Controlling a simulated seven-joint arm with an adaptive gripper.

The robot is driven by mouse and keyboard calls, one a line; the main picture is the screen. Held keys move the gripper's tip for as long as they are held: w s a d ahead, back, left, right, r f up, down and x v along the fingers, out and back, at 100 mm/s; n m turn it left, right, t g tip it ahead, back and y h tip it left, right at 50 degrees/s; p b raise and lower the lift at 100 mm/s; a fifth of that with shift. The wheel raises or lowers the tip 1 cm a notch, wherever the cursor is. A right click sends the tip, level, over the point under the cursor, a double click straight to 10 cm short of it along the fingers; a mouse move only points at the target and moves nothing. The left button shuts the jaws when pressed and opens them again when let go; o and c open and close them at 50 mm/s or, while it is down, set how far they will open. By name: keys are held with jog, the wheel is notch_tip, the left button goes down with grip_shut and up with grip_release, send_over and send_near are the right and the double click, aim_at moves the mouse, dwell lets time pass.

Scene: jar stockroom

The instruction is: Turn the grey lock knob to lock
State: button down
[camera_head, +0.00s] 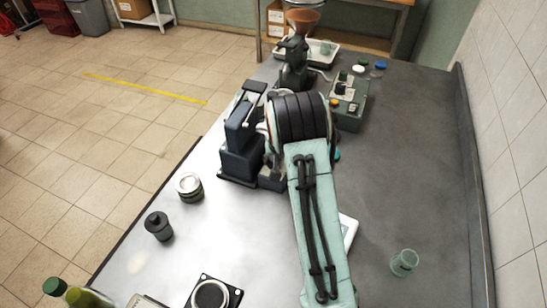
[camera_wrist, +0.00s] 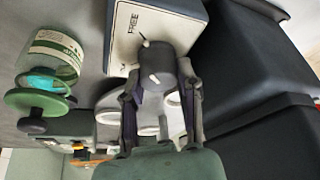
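The grey lock knob (camera_wrist: 158,68) sticks out from a pale panel in the wrist view. The word FREE (camera_wrist: 132,24) is printed on the panel above it, and a small white pointer mark shows at the knob's base. My gripper (camera_wrist: 160,80) has one finger on each side of the knob, very close to it. Whether both fingers press on the knob I cannot tell. In the head view, my arm hides the knob and the gripper; the dark blue machine (camera_head: 240,150) stands just left of my arm.
In the wrist view, a labelled jar (camera_wrist: 52,58) and a green lid with a black knob (camera_wrist: 38,103) are at the left. In the head view, a control box (camera_head: 349,100) stands beyond my arm. A glass (camera_head: 404,262) stands at right; bare table surrounds it.

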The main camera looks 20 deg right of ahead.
jog(key=shift+n, duration=0.4)
jog(key=n+y, duration=0.1)
jog(key=n, duration=0.2)
jog(key=shift+f, duration=0.1)
jog(key=n+g+y, duration=0.1)
jog(key=n+y, duration=0.1)
jog(key=n, duration=0.5)
jog(key=n+g+y, duration=0.1)
jog(key=n, duration=0.1)
jog(key=shift+n+y, duration=0.3)
jog(key=shift+n, duration=0.1)
jog(key=shift+n+g, duration=0.8)
jog(key=shift+n, duration=1.2)
jog(key=shift+s+y, duration=0.1)
jog(key=shift+y, duration=0.2)
jog(key=c, duration=0.7)
grip_release()
jog(key=shift+c, duration=0.2)
